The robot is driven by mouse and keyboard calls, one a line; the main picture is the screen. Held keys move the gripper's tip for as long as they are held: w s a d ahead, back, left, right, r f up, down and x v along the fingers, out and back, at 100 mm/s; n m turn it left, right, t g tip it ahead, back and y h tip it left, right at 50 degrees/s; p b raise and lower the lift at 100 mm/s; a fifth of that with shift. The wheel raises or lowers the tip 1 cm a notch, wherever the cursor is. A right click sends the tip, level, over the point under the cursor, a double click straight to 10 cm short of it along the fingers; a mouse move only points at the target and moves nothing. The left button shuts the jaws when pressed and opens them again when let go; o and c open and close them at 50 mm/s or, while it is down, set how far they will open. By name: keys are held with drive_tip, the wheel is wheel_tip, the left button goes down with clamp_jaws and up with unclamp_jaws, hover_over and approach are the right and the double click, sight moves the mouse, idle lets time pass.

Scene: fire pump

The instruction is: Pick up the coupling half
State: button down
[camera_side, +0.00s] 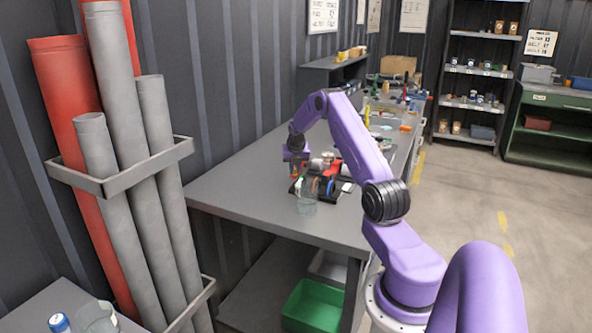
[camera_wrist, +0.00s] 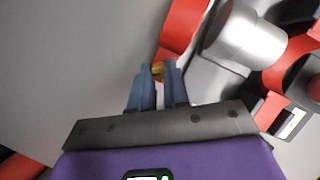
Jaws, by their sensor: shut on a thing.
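My gripper (camera_wrist: 158,82) shows in the wrist view with its two blue fingers close together. Between the fingertips is a small yellow-brass piece, the coupling half (camera_wrist: 158,69); most of it is hidden by the fingers. In the side view my gripper (camera_side: 297,168) is low over the grey bench, at the left edge of the pump parts. The coupling half cannot be made out there. In the wrist view a red part (camera_wrist: 184,24) lies just beyond the fingertips.
The pump assembly (camera_wrist: 245,40), with a silver cylinder and red parts, is right of my fingers. The bench's left part is bare. Tools and small items crowd its far end.

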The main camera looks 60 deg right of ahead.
wheel_tip(320, 180, up, 4)
drive_tip(key=shift+s+a+f, duration=0.15)
drive_tip(key=shift+f, duration=0.1)
drive_tip(key=s+a+r, duration=0.9)
drive_tip(key=shift+s+a, duration=0.15)
drive_tip(key=shift+a, duration=0.25)
